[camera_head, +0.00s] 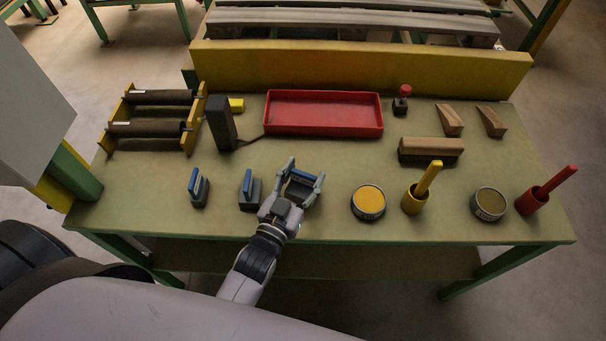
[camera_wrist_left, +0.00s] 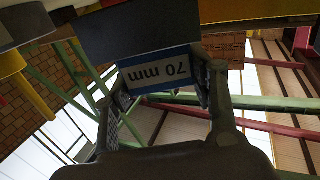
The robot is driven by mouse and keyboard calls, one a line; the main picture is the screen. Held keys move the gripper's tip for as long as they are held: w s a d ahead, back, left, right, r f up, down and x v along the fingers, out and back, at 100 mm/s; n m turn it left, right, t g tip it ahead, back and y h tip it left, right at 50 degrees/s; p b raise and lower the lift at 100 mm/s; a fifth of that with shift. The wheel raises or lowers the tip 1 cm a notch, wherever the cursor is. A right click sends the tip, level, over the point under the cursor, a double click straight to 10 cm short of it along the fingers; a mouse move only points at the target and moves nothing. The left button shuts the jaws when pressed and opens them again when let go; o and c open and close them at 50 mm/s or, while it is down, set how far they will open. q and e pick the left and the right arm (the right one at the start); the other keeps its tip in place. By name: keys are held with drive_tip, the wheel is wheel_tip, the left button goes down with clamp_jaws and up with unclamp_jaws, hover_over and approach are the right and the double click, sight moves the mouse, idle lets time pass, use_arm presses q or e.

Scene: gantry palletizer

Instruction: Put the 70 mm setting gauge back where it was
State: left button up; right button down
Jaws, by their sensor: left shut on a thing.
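My left gripper (camera_head: 301,183) is at the front middle of the green table and is shut on the 70 mm setting gauge. In the left wrist view the gauge is a dark block with a white and blue label (camera_wrist_left: 160,72) reading "70 mm", upside down in the picture, between the fingers (camera_wrist_left: 165,95). In the head view the fingers partly hide the gauge; whether its base touches the table I cannot tell. Two similar blue-and-dark gauges stand to its left, one close by (camera_head: 250,190) and one farther left (camera_head: 198,188). My right gripper is not in view.
A yellow-lidded tin (camera_head: 368,201) and a yellow cup with a handle (camera_head: 414,200) stand right of the gripper. A red tray (camera_head: 323,112) lies behind it. A dark upright block (camera_head: 221,123) and a roller frame (camera_head: 152,117) stand back left. The table between gripper and tray is clear.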

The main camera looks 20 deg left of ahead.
use_arm(q)
drive_tip(key=shift+s+f+b, duration=0.2)
drive_tip(key=shift+f+b, duration=0.1)
drive_tip(key=shift+f, duration=0.25)
drive_tip(key=o, duration=1.2)
drive_tip(key=shift+f, duration=0.15)
drive_tip(key=o, duration=0.4)
drive_tip(key=shift+s+f, duration=0.1)
drive_tip(key=shift+o, duration=0.2)
drive_tip(key=shift+r+p, duration=0.35)
drive_tip(key=shift+r, duration=0.3)
drive_tip(key=s, duration=0.3)
drive_tip(key=s+b, duration=0.1)
drive_tip(key=s, duration=0.2)
drive_tip(key=s+a+b, duration=0.1)
drive_tip(key=s, duration=0.3)
drive_tip(key=shift+s+a+r, duration=0.15)
drive_tip(key=shift+s+r, duration=0.1)
drive_tip(key=shift+s, duration=0.45)
